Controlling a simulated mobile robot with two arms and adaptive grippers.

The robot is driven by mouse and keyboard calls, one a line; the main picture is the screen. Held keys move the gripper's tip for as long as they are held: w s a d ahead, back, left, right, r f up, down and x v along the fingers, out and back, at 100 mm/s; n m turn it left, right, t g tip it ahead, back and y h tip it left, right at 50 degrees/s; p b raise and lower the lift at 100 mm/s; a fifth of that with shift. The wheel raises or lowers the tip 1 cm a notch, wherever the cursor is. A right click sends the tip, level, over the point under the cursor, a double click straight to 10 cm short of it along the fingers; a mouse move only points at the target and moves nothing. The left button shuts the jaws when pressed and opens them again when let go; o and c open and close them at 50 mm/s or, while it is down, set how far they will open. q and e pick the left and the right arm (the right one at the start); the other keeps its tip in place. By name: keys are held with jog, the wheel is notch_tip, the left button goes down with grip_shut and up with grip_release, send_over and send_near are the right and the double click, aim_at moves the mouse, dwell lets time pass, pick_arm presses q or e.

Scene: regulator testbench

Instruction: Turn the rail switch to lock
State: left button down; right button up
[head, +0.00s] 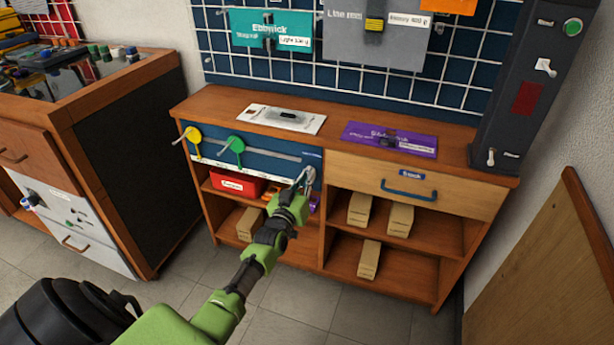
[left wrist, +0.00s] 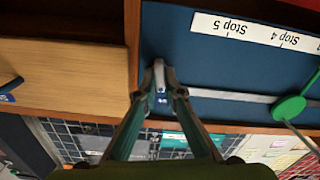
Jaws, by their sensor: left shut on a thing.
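The blue rail panel (head: 272,144) is set in the front of the wooden bench, with a metal rail (left wrist: 230,96) along it. My left gripper (head: 304,181) is at the panel's right end, shut on a small grey metal switch piece (left wrist: 159,75) at the end of the rail. In the left wrist view the gripper fingers (left wrist: 160,100) close around it from both sides, hiding part of it. A green round knob (head: 237,145) and a yellow one (head: 193,134) stand further left. No lock mark is readable. My right gripper is not in view.
A label strip (left wrist: 256,31) reads Stop 4 and Stop 5, upside down in the left wrist view. A drawer with a blue handle (head: 408,189) is right of the panel. Below are shelves with wooden blocks (head: 360,209) and a red box (head: 237,185).

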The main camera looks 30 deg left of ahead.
pick_arm(q)
jog(key=n, duration=0.6)
jog(key=shift+f+n, duration=0.1)
jog(key=shift+n, duration=0.2)
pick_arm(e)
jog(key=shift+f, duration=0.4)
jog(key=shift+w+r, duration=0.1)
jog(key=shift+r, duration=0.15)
pick_arm(q)
jog(key=c, duration=2.1)
grip_release()
jog(key=shift+c, duration=0.2)
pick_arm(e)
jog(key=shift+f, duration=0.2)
